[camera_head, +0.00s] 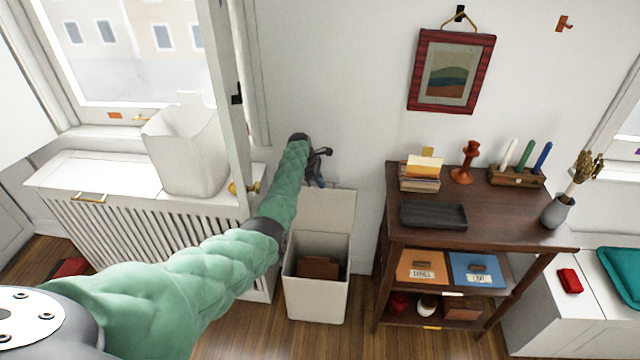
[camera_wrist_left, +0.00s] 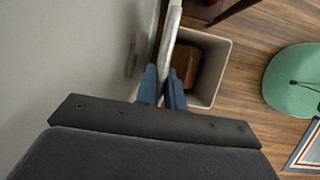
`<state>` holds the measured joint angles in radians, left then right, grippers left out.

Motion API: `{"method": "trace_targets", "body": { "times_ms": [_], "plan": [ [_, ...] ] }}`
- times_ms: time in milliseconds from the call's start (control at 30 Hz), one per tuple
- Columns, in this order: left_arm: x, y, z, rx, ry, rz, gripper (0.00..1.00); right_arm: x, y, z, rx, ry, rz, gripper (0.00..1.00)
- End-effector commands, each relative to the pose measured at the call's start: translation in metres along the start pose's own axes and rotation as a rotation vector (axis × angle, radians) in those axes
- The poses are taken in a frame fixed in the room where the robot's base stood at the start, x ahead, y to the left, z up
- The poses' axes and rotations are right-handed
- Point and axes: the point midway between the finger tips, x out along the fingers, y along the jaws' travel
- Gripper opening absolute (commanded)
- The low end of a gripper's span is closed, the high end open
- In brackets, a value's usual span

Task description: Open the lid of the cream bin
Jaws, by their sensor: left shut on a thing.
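The cream bin (camera_head: 316,301) stands on the wooden floor between the radiator cover and the dark wooden shelf. Its lid (camera_head: 335,211) is raised and stands about upright at the back of the bin, near the wall. The bin's mouth is uncovered and a brown thing (camera_head: 317,267) lies inside. My left gripper (camera_head: 318,183) is at the lid's top edge, its fingers partly hidden by my arm. In the left wrist view its blue fingers (camera_wrist_left: 162,88) are shut on the lid (camera_wrist_left: 170,42), seen edge-on, with the bin (camera_wrist_left: 221,70) beyond. My right gripper is not in view.
The dark shelf (camera_head: 510,213) stands close on the right, with a black tray (camera_head: 433,215), candles and a vase on top. A white container (camera_head: 186,150) sits on the radiator cover (camera_head: 100,177) at the left. Some floor in front of the bin is free.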

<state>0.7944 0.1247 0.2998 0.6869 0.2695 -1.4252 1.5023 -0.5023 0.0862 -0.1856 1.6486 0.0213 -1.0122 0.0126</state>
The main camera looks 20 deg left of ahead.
Motion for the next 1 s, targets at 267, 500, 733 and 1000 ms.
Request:
{"method": "trace_targets", "body": {
  "times_ms": [267,500,733,1000],
  "plan": [
    [0.0,0.0,0.0,0.001,0.0,0.0,0.2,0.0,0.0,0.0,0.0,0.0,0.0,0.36],
    [0.0,0.0,0.0,0.0,0.0,0.0,0.32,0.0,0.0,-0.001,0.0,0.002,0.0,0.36],
    [-0.006,0.0,0.0,0.0,0.0,0.0,0.32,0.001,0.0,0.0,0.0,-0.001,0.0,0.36],
    [-0.044,0.0,-0.001,0.0,0.0,0.002,0.32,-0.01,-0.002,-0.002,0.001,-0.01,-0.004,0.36]
  ]
}}
